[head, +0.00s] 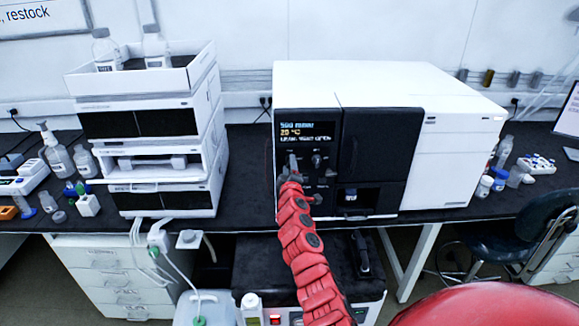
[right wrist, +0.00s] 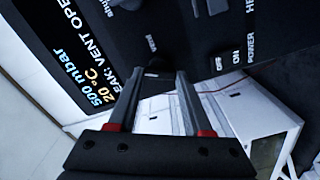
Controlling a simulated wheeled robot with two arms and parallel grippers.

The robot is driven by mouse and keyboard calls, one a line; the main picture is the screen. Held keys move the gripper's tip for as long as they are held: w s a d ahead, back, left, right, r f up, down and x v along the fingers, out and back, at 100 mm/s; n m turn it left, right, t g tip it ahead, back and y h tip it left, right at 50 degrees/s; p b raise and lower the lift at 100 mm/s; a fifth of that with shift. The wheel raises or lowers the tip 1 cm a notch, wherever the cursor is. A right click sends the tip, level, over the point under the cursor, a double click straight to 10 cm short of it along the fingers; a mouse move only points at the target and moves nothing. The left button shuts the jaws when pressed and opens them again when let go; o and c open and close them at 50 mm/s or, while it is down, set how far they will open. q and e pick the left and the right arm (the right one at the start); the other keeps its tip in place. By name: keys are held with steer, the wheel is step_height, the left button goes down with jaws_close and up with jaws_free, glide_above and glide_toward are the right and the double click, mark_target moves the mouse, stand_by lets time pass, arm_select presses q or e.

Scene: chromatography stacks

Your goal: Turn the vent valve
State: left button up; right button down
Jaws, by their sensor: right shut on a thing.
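The vent valve is a small dark knob (right wrist: 155,66) beside the "VENT" label on the black front panel (right wrist: 185,35) of the oven-like instrument. My right gripper (right wrist: 156,76) is shut on this knob, its two grey fingers reaching to the panel. In the head view my red right arm rises from below and the right gripper (head: 291,166) is at the panel under the display, hiding most of the knob. The display (head: 306,131) reads 500 mbar, 20 °C and a line that ends in vent open. My left gripper is not in view.
A second small knob (head: 316,160) and a power switch (right wrist: 227,60) are close by on the panel. A stack of white modules (head: 150,160) with bottles on top stands to the left. Small bottles (head: 485,187) stand on the bench to the right.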

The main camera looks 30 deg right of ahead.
steer(key=n, duration=0.4)
steer(key=shift+f+n, duration=0.1)
steer(key=shift+n, duration=0.6)
steer(key=shift+c, duration=1.6)
jaws_free()
steer(key=shift+p, duration=0.3)
steer(key=b+v, duration=0.2)
steer(key=v, duration=1.5)
steer(key=shift+a, duration=0.25)
